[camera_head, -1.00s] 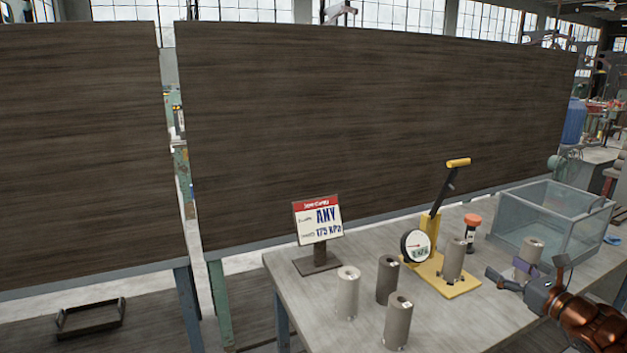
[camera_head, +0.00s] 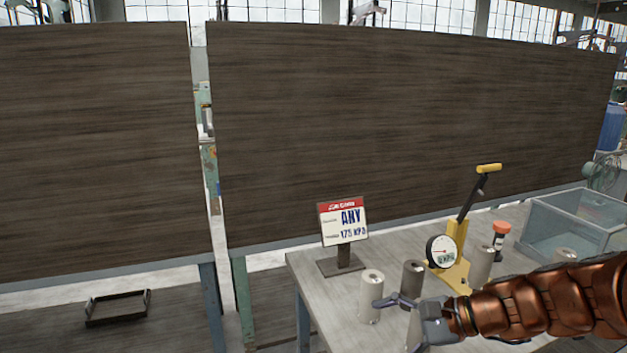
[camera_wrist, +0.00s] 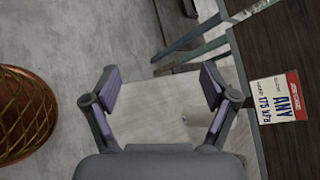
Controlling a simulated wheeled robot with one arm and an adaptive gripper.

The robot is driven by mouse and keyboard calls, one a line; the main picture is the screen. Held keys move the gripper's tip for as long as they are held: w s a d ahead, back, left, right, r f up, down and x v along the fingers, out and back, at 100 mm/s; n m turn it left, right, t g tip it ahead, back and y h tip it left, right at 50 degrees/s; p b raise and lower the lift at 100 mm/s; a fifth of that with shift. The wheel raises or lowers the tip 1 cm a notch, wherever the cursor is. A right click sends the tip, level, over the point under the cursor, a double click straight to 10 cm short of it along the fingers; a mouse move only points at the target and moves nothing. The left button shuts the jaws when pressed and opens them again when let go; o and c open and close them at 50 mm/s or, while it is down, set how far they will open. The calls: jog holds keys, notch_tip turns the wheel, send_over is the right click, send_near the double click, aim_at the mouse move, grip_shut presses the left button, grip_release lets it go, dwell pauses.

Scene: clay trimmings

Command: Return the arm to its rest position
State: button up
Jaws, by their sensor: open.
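My gripper (camera_head: 400,301) is at the end of my copper-coloured arm, which reaches in from the right edge over the front of the table (camera_head: 318,287). In the wrist view my gripper (camera_wrist: 160,90) has its two purple-padded fingers spread wide, with nothing between them. In the head view it overlaps the grey cylinders in the picture.
A sign (camera_head: 343,222) reading "ANY 175 kPa" stands on the table; it also shows in the wrist view (camera_wrist: 279,98). A yellow lever press with gauge (camera_head: 458,245), an orange-capped bottle (camera_head: 501,235) and a clear bin (camera_head: 575,225) stand behind my arm. A black tray (camera_head: 117,307) lies at lower left.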

jog(key=s+a+f+n+g+h, duration=0.2)
jog(key=s+n+g+h, duration=0.15)
jog(key=s, duration=0.45)
jog(key=s+a+f+n+g+h, duration=0.1)
jog(key=s+f+n+g+h, duration=0.15)
jog(key=s+n, duration=0.4)
jog(key=s+d+f+n+h, duration=0.1)
jog(key=s+d+n+h, duration=0.2)
jog(key=s+d+h, duration=0.2)
jog(key=s+d, duration=0.3)
jog(key=s, duration=0.2)
jog(key=shift+s+d+f+n, duration=0.2)
jog(key=shift+s+n, duration=0.2)
